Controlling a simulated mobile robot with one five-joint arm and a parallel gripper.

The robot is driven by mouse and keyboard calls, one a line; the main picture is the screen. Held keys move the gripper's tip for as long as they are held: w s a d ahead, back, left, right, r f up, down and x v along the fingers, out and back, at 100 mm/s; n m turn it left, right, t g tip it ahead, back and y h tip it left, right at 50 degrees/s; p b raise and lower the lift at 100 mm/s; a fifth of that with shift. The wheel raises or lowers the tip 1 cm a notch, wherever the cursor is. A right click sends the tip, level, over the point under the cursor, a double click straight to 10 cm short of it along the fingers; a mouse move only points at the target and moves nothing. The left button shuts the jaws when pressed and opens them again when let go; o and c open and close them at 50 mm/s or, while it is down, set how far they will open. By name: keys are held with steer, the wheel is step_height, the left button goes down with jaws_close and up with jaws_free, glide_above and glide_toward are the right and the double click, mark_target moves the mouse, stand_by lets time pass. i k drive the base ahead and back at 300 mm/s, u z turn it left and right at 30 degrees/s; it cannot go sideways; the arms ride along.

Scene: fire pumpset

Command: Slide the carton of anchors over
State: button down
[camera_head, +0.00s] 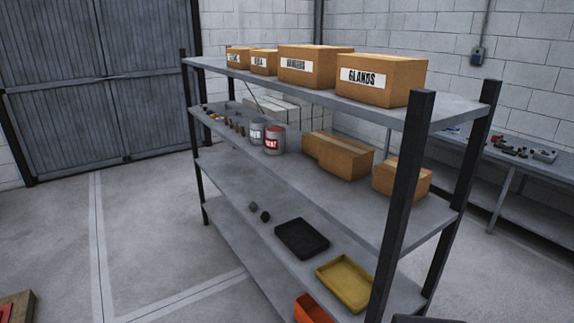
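Several cardboard cartons with white labels stand in a row on the top shelf. The nearest, at the right, reads GLANDS (384,91). Left of it is a wide carton (318,70) whose label I cannot read surely. Beyond it are two smaller cartons, a middle one (263,66) and a far left one (238,63), with labels too small to read. I cannot tell which carton, if any, says anchors. My gripper is not in view.
The grey shelf unit has dark posts (405,190). Lower down are plain cartons (346,158), paint tins (273,142), a black tray (302,238) and a yellow tray (345,284). A workbench (515,164) stands behind, right. Floor (165,210) at left is mostly clear.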

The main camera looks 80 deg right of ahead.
mark_target(350, 160)
steer(key=u, duration=1.1)
steer(key=k, duration=0.95)
steer(key=z, duration=0.95)
steer(key=i, duration=0.45)
steer(key=u, duration=0.1)
